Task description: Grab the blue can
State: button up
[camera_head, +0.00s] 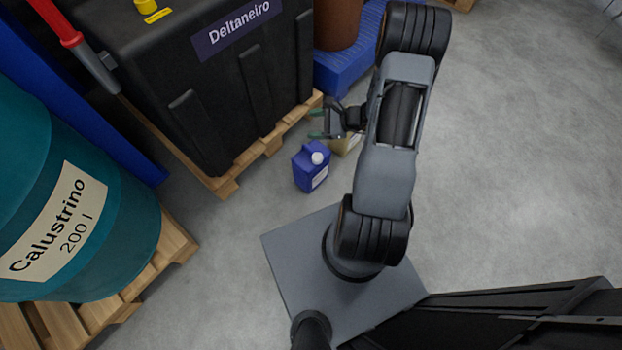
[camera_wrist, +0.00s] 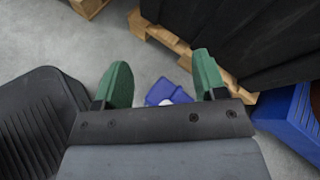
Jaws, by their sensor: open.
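The blue can (camera_head: 308,171) is a small jug with a white cap and a pale label. It stands on the grey floor in front of the pallet with the black tank. My gripper (camera_head: 317,124) is open and empty, and in the head view it shows just above the can in the picture. In the wrist view the blue can (camera_wrist: 172,92) shows between the two green fingers of my gripper (camera_wrist: 163,75), partly hidden by the gripper's body. The fingers appear apart from the can.
A teal drum (camera_head: 125,220) stands at left. Open floor (camera_head: 510,180) lies to the right.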

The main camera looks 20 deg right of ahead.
aim_at(313, 152)
jog(key=s+d+f+m+t+h+b, duration=0.1)
jog(key=d+f+m+t+h+b, duration=0.25)
jog(key=f, duration=0.95)
jog(key=s+d+f+m+t+h+b, duration=0.15)
jog(key=d+f+m+b, duration=0.25)
jog(key=f+m, duration=0.55)
jog(key=w+f+n+b, duration=0.1)
jog(key=w+f, duration=0.1)
jog(key=w+a+f, duration=0.1)
jog(key=w+f, duration=0.1)
jog(key=w+a+f+n+b, duration=0.1)
jog(key=w, duration=0.1)
jog(key=shift+w+a+f+n+b, duration=0.1)
jog(key=shift+a+f+n+b, duration=0.05)
jog(key=shift+f+n+b, duration=0.2)
jog(key=b+x, duration=0.2)
jog(key=x, duration=0.3)
jog(key=shift+f, duration=0.15)
jog(key=shift+w+a+f+h, duration=0.1)
jog(key=shift+w+a+h, duration=0.05)
jog(key=shift+w+h, duration=0.2)
jog(key=shift+s, duration=0.1)
jog(key=c, duration=1.1)
jog(key=shift+c, duration=0.5)
jog(key=shift+f+b, duration=0.1)
jog(key=shift+b, duration=0.2)
grip_shut()
